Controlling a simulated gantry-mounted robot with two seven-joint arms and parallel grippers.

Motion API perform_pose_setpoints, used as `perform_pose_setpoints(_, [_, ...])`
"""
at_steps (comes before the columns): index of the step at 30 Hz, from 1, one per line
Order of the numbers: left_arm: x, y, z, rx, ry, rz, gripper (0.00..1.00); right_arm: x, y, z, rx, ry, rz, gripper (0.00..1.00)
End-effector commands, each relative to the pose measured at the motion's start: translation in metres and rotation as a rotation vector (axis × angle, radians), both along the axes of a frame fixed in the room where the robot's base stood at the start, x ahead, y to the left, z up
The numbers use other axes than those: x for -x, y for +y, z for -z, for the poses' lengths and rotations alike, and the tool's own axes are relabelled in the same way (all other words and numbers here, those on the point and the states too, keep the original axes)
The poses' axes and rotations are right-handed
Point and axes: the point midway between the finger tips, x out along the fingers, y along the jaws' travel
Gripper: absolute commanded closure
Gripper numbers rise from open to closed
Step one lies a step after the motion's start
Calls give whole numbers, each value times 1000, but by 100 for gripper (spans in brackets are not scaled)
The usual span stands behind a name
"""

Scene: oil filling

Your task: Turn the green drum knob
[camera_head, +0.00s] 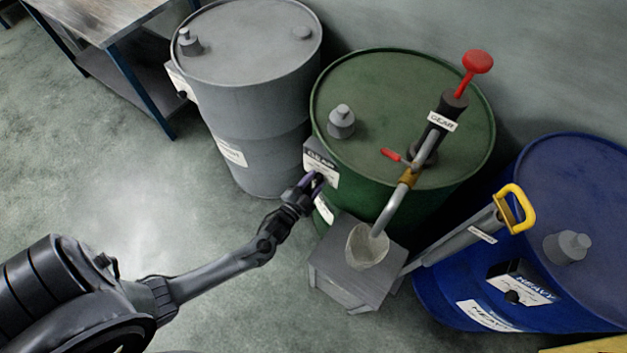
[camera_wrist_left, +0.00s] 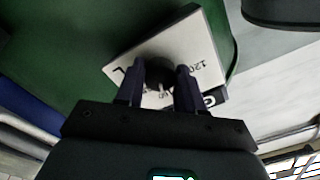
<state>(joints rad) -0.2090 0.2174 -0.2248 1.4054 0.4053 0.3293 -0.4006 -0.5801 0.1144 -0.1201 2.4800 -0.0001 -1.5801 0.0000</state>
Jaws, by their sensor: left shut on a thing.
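The green drum (camera_head: 365,85) stands in the middle of the head view, with a label plate (camera_head: 320,163) on its near left side. My left gripper (camera_head: 316,181) is at that plate. In the left wrist view my left gripper (camera_wrist_left: 161,80) has its two fingers on either side of a dark round knob (camera_wrist_left: 160,72) in front of the white label, shut on it. The knob is mostly hidden by the gripper in the head view. My right gripper is not in view.
A grey drum (camera_head: 250,50) stands left of the green one, a blue drum (camera_head: 590,190) to the right. A metal funnel (camera_head: 367,247) sits on a grey box (camera_head: 335,275) close to my left gripper. A red-handled pump (camera_head: 440,120) rises from the green drum.

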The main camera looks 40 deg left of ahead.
Motion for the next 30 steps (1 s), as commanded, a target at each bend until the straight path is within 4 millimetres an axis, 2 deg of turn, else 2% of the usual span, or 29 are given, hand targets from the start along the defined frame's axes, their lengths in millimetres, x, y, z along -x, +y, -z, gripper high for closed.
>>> perform_pose_setpoints(14, [0,0,0,-12,1,0,93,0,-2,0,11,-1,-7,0])
perform_pose_setpoints(15, [0,0,0,-12,1,0,57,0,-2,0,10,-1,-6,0])
perform_pose_setpoints(19, [0,0,0,-12,1,0,37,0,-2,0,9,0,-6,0])
perform_pose_setpoints(30, [4,-1,0,-11,3,0,37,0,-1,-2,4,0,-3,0])
